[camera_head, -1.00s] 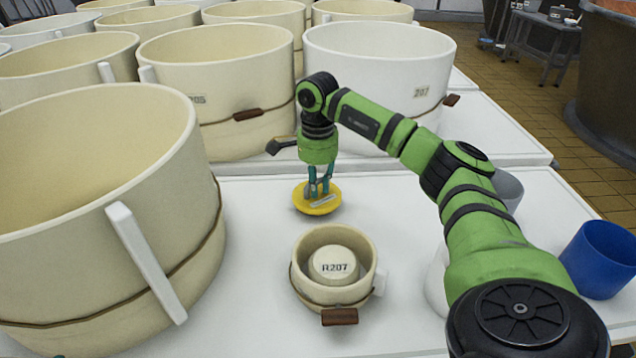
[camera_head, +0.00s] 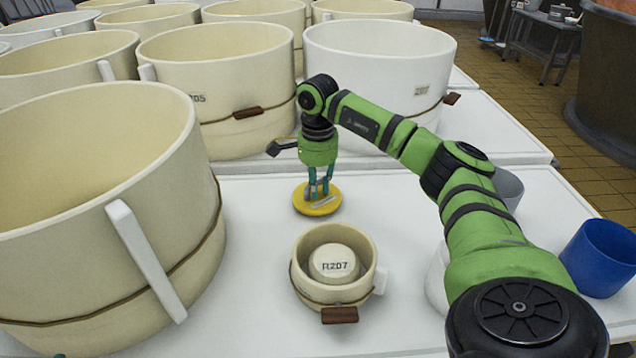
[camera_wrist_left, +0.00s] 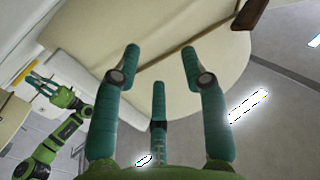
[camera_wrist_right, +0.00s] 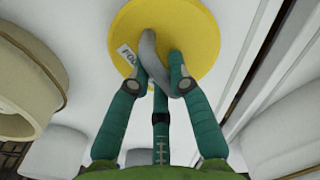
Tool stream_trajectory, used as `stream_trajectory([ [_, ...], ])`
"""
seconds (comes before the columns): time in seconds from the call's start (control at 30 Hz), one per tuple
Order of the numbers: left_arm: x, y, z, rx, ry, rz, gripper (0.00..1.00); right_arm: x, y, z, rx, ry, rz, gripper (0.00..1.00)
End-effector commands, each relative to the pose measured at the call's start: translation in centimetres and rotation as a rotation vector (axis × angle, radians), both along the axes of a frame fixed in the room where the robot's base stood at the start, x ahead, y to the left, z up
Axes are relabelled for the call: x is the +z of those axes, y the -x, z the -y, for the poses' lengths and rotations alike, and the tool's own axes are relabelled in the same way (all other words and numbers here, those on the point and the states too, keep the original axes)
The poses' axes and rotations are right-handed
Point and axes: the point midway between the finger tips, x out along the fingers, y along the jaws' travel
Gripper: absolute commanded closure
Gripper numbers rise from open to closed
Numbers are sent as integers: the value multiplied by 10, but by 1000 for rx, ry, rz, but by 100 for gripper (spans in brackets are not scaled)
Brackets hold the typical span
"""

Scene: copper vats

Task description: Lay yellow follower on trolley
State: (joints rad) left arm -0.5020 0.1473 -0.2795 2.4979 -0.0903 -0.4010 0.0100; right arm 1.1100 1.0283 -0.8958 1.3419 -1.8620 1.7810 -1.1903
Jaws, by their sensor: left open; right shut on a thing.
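The yellow follower (camera_head: 317,208) is a round disc with a grey handle and a small label. In the head view it is on or just above the white trolley top (camera_head: 250,262), behind the small cream mould; I cannot tell whether it touches. My right gripper (camera_head: 319,196) points down and is shut on the follower's handle. The right wrist view shows the yellow disc (camera_wrist_right: 195,45) beyond the closed fingers (camera_wrist_right: 160,85). My left gripper (camera_wrist_left: 160,60) is open and empty in the left wrist view, in front of a large cream vat (camera_wrist_left: 200,75).
A small cream mould (camera_head: 305,262) holding a block marked R207 (camera_head: 336,264) stands in front of the follower. A large cream vat (camera_head: 90,240) fills the left. A blue bucket (camera_head: 597,260) is at the right. More vats (camera_head: 372,85) stand behind. White surface is free around the follower.

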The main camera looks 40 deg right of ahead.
Motion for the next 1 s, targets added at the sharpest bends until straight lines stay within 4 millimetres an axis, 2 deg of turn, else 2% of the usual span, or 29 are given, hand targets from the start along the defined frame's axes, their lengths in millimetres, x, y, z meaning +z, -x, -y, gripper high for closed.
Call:
stream_trajectory([
  [0.77, -1, 0, 0, 0, 0, 0, 56, -8, 0, 0, -1, 0, 0, 100],
  [0.8, -1, 0, 0, 0, 0, 0, 56, -8, 0, 0, -1, 0, 0, 64],
  [0.83, -1, 0, 0, 0, 0, 0, 56, -8, 0, 0, -1, 0, 0, 53],
  [1.0, -1, 0, 0, 0, 0, 0, 56, -8, 0, 0, 0, 0, 0, 53],
])
